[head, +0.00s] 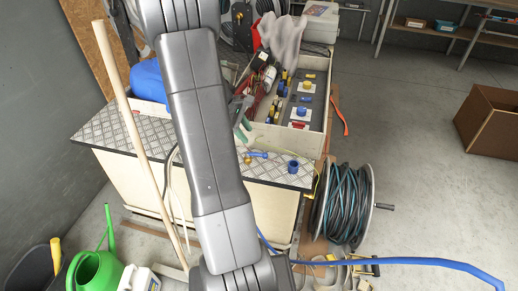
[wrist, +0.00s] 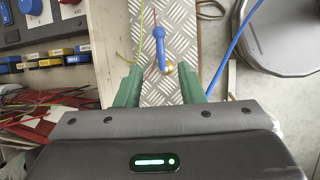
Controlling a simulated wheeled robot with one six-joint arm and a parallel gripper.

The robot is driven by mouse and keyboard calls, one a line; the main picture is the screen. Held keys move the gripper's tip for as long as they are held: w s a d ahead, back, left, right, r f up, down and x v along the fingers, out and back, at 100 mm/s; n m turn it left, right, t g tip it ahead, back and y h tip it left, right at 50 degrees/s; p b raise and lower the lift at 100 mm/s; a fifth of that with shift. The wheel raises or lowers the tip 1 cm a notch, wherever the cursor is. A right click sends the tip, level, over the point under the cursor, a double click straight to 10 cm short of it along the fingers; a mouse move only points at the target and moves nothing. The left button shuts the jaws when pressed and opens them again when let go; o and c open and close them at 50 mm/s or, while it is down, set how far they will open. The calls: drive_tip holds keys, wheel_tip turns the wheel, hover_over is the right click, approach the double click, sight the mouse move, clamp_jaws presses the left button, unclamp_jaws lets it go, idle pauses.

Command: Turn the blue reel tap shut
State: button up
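The blue tap lever (wrist: 159,45) lies along the diamond-plate strip in the wrist view, with a brass fitting (wrist: 168,68) at its lower end. The tap also shows in the head view (head: 257,154), on the bench top just right of my arm. My gripper (wrist: 160,69) has two green fingers spread apart with nothing between their pads. The lever is beyond the fingertips, and the brass fitting is near the right fingertip. Whether either finger touches the tap cannot be told.
A blue cup (head: 293,167) stands near the bench's right edge. A tray (head: 325,140) of tools and coloured knobs lies behind. A hose reel (head: 345,205) stands on the floor at right. A blue hose (wrist: 235,45) passes right of the tap. A wooden pole (head: 140,140) leans left.

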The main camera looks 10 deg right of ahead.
sight(259, 155)
drive_tip(key=x, duration=1.1)
drive_tip(key=shift+d+b, duration=0.1)
drive_tip(key=shift+b, duration=0.2)
clamp_jaws()
